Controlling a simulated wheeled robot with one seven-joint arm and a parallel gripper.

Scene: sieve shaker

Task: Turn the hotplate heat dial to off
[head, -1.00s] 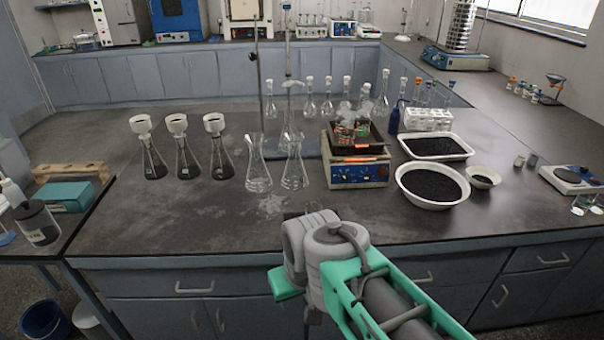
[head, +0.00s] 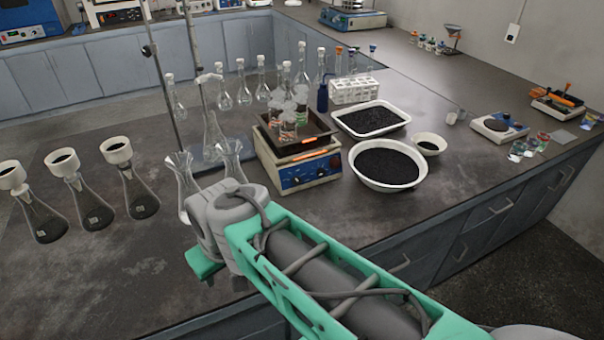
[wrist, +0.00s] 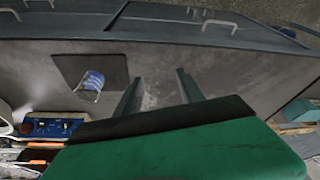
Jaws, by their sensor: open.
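The hotplate (head: 300,172) stands on the bench beyond my arm, with a blue front panel (head: 310,176) facing my side. Small knobs show on that panel, but their markings and setting are too small to read. A dark pan (head: 306,134) holding several small jars sits on top of it, with orange strips beneath. In the wrist view, the blue panel (wrist: 47,126) shows at the left edge. My gripper (wrist: 160,90) is open and empty, its fingers apart over bare bench, well clear of the hotplate. In the head view its fingertips are hidden behind my wrist.
Glass flasks (head: 183,180) stand close left of the hotplate, by a retort stand (head: 165,90). A white bowl of black grains (head: 386,182) is just right of it. Funnel-topped flasks (head: 140,195) stand at left. Bare bench lies in front of the hotplate.

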